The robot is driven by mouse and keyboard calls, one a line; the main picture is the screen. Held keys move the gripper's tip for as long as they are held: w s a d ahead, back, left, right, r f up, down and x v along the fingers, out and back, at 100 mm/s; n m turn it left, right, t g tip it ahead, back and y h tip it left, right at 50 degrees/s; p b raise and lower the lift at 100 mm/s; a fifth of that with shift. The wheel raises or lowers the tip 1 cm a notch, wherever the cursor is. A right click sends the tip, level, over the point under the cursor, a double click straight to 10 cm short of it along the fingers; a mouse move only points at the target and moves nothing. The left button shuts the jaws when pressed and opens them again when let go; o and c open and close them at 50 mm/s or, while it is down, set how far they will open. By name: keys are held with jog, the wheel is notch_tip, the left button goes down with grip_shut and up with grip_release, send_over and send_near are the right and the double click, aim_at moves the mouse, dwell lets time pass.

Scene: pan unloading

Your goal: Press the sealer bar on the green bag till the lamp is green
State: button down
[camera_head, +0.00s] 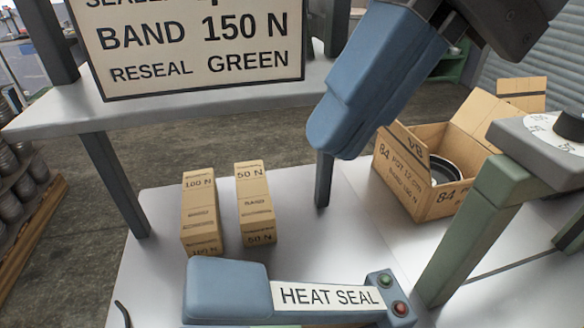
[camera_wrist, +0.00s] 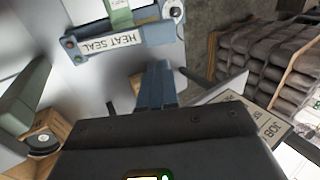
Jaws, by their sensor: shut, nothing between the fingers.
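The heat sealer's blue bar (camera_head: 228,290), labelled HEAT SEAL, lies across the bottom of the head view. It also shows upside down in the wrist view (camera_wrist: 135,36). On its end sit a green lamp (camera_head: 385,280) and a red lamp (camera_head: 400,308); the red looks brighter. A green piece (camera_wrist: 121,15), seemingly the bag, sticks out from the bar in the wrist view; the head view does not clearly show it. My gripper (camera_head: 335,148) is shut and empty, above and apart from the bar. Its fingers show in the wrist view (camera_wrist: 158,75).
Two cartons, 100 N (camera_head: 201,215) and 50 N (camera_head: 255,205), stand behind the bar. An open box (camera_head: 435,200) with dark pans is at right, beside a green-legged stand with a dial (camera_head: 560,132). A sign (camera_head: 190,45) stands at the back left.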

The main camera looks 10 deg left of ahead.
aim_at(232, 283)
jog(key=x, duration=1.3)
jog(key=shift+s, duration=0.1)
jog(key=shift+f, duration=0.1)
